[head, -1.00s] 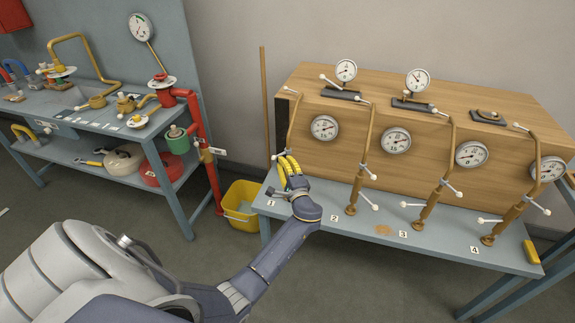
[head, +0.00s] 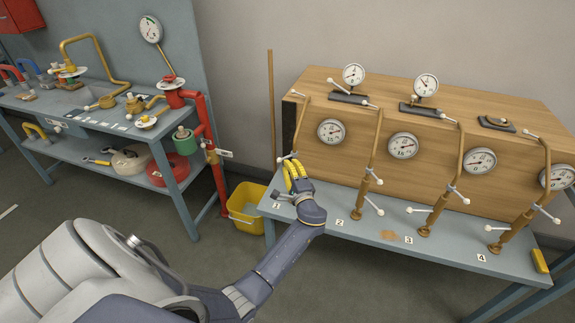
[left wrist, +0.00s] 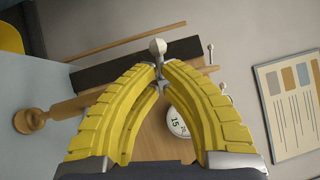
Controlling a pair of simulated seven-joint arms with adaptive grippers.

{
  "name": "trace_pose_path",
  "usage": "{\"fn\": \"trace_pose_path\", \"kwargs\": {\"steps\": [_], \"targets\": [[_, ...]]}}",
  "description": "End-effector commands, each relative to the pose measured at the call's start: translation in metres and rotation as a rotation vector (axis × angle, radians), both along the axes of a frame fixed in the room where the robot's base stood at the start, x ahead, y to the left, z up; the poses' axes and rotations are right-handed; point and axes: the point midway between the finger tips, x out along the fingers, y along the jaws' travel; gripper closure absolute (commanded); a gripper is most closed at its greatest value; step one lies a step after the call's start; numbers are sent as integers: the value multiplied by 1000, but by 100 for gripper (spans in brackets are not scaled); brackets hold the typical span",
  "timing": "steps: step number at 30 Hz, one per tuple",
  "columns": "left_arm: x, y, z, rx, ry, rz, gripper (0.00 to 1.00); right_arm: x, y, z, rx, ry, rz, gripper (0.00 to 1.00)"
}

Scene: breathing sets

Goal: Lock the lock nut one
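Lock nut one, with white ball-ended arms, sits on the brass pipe of station 1; one white ball (left wrist: 158,47) shows just beyond my fingertips in the left wrist view. My left gripper (head: 291,164) is at this nut, in front of the pipe. In the left wrist view its yellow fingers (left wrist: 161,68) bend inward and their tips nearly meet around the nut's stem, below the ball. The brass pipe (left wrist: 68,109) runs behind the fingers. In the head view the fingers hide much of the nut and lower pipe. My right gripper is not in view.
Stations 2, 3 and 4 stand to the right on the same grey bench (head: 367,235), with similar pipes and gauges (head: 403,146). A wooden panel (head: 320,93) stands behind. A yellow bucket (head: 246,207) and another equipment table (head: 75,120) are to the left.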

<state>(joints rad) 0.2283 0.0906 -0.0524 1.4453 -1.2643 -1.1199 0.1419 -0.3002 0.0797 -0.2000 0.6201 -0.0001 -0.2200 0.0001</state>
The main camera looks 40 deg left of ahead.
Motion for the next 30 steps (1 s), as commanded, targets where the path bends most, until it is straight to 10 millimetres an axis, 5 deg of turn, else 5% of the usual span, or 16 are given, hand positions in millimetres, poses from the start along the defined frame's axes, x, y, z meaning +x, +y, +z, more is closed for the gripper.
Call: {"fn": "trace_pose_path", "kwargs": {"steps": [5, 15, 30], "targets": [[-1, -28, -7, -4, 1, 4, 100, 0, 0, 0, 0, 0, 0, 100], [-42, -74, -15, -3, 0, 3, 100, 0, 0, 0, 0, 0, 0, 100], [-61, -101, -20, -3, 4, -7, 100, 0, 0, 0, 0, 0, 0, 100]]}}
